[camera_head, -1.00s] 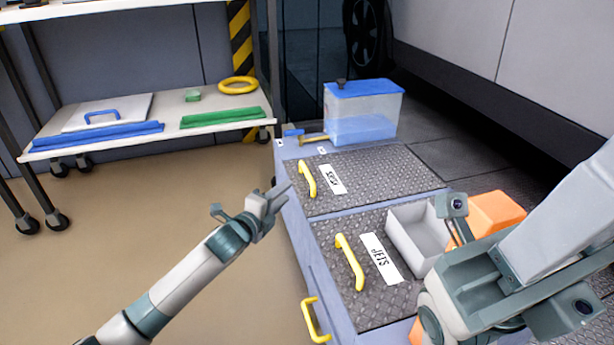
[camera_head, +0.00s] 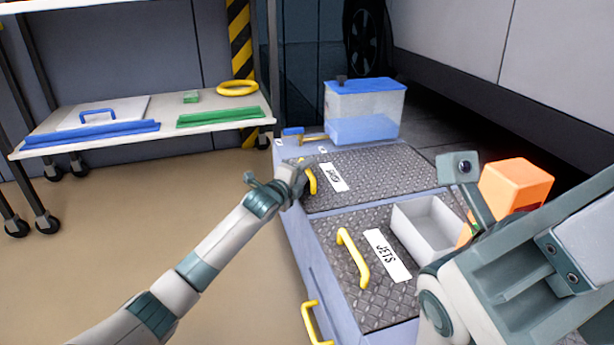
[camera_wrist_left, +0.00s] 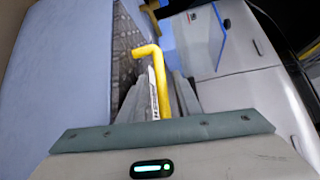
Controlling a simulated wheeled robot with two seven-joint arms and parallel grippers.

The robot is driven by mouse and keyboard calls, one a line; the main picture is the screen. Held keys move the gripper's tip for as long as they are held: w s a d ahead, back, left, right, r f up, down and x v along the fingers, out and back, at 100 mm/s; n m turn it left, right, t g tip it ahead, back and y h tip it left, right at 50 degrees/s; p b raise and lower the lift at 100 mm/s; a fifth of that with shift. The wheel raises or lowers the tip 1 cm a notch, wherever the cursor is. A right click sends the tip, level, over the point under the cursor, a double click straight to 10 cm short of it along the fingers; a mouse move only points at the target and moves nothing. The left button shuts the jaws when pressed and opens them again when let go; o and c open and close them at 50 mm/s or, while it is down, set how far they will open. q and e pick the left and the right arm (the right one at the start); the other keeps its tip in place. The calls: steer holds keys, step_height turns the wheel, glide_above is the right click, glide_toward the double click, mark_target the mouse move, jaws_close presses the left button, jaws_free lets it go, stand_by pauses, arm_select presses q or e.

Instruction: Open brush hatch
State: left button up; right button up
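The brush hatch (camera_head: 385,172) is the far dark diamond-plate lid on the blue-grey unit, lying closed. It has a small white label (camera_head: 334,178) and a yellow bar handle (camera_head: 312,182) near its left edge. My left gripper (camera_head: 299,176) is at this handle. In the left wrist view, the yellow handle (camera_wrist_left: 150,54) stands between the two spread fingers (camera_wrist_left: 158,95) of my left gripper, with a gap visible on its left side. My right arm fills the lower right; its fingers cannot be made out.
The nearer JETS hatch (camera_head: 375,290) has its own yellow handle (camera_head: 354,258) and an open grey bin (camera_head: 428,230) on it. A blue-lidded clear tank (camera_head: 365,112) stands behind the brush hatch. An orange block (camera_head: 517,184) is near my right arm. A shelf (camera_head: 75,142) stands left.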

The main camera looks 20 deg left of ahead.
arm_select(q)
steer(key=shift+w, duration=0.25)
steer(key=shift+c, duration=0.3)
jaws_close()
steer(key=shift+r, duration=0.15)
